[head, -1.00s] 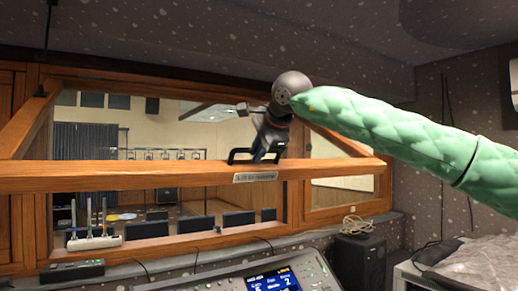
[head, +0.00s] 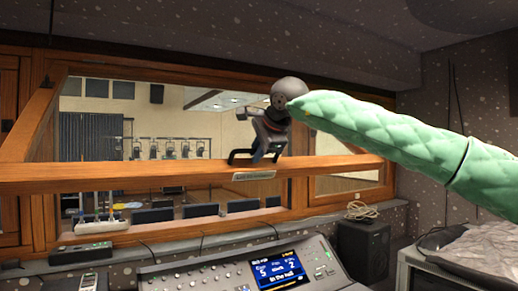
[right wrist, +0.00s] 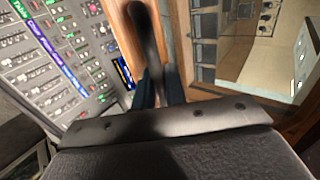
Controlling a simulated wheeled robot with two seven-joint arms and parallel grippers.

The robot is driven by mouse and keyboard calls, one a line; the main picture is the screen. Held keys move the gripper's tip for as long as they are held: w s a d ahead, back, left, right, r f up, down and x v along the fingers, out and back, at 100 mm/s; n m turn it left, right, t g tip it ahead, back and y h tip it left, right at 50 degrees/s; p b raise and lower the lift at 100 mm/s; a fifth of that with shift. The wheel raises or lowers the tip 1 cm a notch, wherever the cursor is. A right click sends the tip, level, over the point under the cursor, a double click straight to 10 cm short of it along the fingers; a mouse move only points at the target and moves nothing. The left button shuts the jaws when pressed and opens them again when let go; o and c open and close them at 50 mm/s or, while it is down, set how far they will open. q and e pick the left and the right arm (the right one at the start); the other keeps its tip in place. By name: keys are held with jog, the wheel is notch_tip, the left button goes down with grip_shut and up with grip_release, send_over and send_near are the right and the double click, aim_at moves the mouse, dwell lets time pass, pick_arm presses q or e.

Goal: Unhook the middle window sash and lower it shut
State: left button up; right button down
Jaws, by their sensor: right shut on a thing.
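The middle window sash (head: 100,180) is a wooden frame tilted inward into the room, its bottom rail standing out in front of the window opening. A black bar handle (head: 240,157) sits on that rail, above a small label. My right gripper (head: 268,153) reaches down from the upper right in the head view and is shut on the handle. In the right wrist view the dark handle (right wrist: 149,45) runs between the two fingers (right wrist: 160,85). The hook that holds the sash cannot be made out. My left gripper is out of view.
A mixing console (head: 240,272) with a lit screen stands below the sash. A speaker (head: 362,250) with a coiled cable on it is at the right. Small devices (head: 80,253) and a power strip line the sill at the left.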

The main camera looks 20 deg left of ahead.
aim_at(250, 173)
jog(key=shift+w+a+f+b, duration=0.15)
jog(key=shift+w+a+f, duration=0.1)
jog(key=shift+f, duration=0.3)
jog(key=shift+w+a+f+b, duration=0.1)
jog(key=shift+a+f+b, duration=0.15)
jog(key=shift+f, duration=0.35)
jog(key=shift+w+a+f+b, duration=0.1)
jog(key=shift+w+a+f, duration=0.15)
jog(key=shift+f, duration=0.3)
jog(key=shift+s+f+b+x, duration=0.15)
jog(key=shift+b+x, duration=0.1)
jog(key=shift+x, duration=0.6)
jog(key=shift+s+f+b+x, duration=0.1)
jog(key=shift+f+b+x, duration=0.1)
jog(key=shift+x, duration=0.65)
jog(key=shift+w+a+f+b, duration=0.15)
jog(key=shift+w+a+f, duration=0.15)
jog(key=shift+f, duration=0.3)
jog(key=shift+w+a+f+b, duration=0.15)
jog(key=shift+w+a+f, duration=0.2)
jog(key=shift+f, duration=0.25)
jog(key=f+x, duration=0.1)
jog(key=x, duration=1.6)
jog(key=shift+f+p, duration=0.15)
jog(key=shift+p, duration=0.15)
jog(key=shift+s+d, duration=0.1)
jog(key=shift+s, duration=0.05)
jog(key=c, duration=1.2)
grip_release()
